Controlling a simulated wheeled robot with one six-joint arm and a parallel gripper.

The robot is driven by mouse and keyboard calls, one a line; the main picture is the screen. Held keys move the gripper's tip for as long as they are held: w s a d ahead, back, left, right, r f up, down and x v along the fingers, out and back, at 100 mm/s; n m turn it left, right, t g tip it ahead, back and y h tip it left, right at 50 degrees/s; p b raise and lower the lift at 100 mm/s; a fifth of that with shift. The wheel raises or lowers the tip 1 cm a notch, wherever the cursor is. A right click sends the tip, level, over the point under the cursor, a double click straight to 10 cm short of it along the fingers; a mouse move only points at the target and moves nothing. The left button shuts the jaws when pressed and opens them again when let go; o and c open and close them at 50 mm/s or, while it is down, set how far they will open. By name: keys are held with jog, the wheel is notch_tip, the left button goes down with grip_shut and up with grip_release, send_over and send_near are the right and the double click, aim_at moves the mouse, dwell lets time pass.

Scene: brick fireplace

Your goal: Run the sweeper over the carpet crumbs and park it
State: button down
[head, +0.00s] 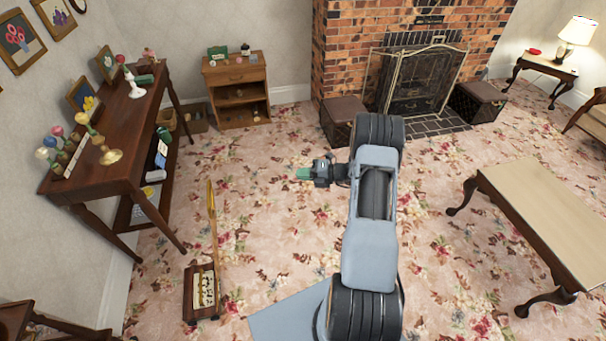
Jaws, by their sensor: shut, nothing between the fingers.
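The carpet sweeper stands on the floral carpet (270,235) at the lower left in the head view. Its low wooden head (189,297) has a pale patterned top, and its long golden-brown handle (213,235) stands up from it. My gripper (302,173) is shut and empty, its green fingertips pointing left above the carpet, to the right of the upper handle and apart from it. Crumbs cannot be told from the busy flower pattern. My arm hides part of the carpet in the middle.
A small open cabinet (238,76) stands at the back. A coffee table (530,205) is at the right. The brick fireplace (345,40) has a screen and two boxes (340,112). Carpet between sweeper and my arm is open.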

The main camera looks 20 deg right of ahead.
jog(key=c, duration=1.2)
grip_release()
jog(key=shift+o, duration=0.2)
jog(key=shift+d, duration=0.1)
jog(key=b+v, duration=0.2)
jog(key=v, duration=1.1)
jog(key=shift+s+d+b, duration=0.25)
jog(key=shift+b, duration=0.05)
jog(key=shift+r, duration=0.1)
